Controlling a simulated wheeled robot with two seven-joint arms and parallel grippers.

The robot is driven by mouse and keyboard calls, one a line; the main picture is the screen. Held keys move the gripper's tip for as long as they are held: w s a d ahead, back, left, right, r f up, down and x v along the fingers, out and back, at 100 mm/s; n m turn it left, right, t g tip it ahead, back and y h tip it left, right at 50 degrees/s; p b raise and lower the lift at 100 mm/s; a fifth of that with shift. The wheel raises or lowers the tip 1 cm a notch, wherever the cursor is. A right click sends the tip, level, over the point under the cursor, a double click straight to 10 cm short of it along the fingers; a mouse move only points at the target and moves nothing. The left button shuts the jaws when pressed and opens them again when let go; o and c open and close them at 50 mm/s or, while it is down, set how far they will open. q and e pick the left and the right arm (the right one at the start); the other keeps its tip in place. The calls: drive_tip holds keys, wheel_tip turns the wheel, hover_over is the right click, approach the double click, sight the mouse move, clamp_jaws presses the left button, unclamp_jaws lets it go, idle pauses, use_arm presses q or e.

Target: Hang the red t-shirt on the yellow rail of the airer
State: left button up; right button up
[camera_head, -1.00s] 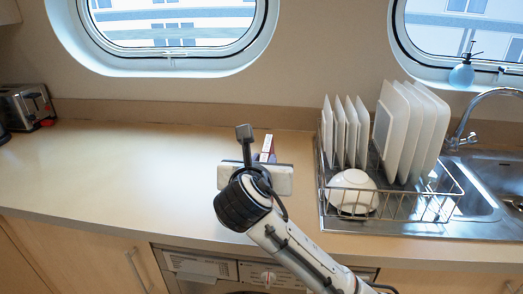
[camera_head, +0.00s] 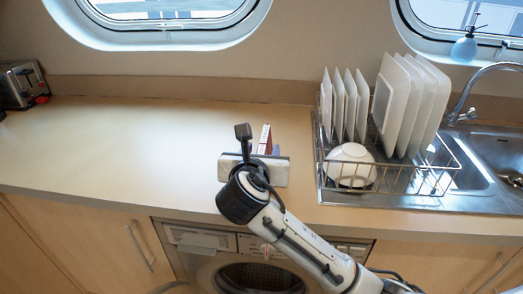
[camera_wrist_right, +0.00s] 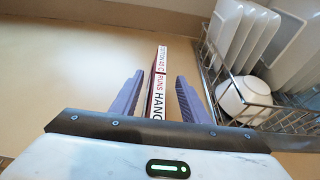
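No red t-shirt, airer or yellow rail shows in either view. My right gripper (camera_head: 262,152) is over the counter left of the dish rack, its arm coming in from the lower right. In the right wrist view its two purple-grey fingers (camera_wrist_right: 160,98) are apart. A narrow box (camera_wrist_right: 158,85) with a white, red-edged, lettered side stands between or just beyond them; I see a gap on its right, and cannot tell whether either finger touches it. In the head view the box (camera_head: 265,139) shows partly behind the gripper. My left gripper is not in view.
A wire dish rack (camera_head: 408,182) with upright plates and a white bowl (camera_head: 350,166) stands right of the gripper, beside the sink (camera_head: 497,150). A toaster (camera_head: 20,85) is far left. The counter's left and middle (camera_head: 120,135) are clear. A washing machine (camera_head: 255,275) is below.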

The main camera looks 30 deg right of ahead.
drive_tip(key=v, duration=1)
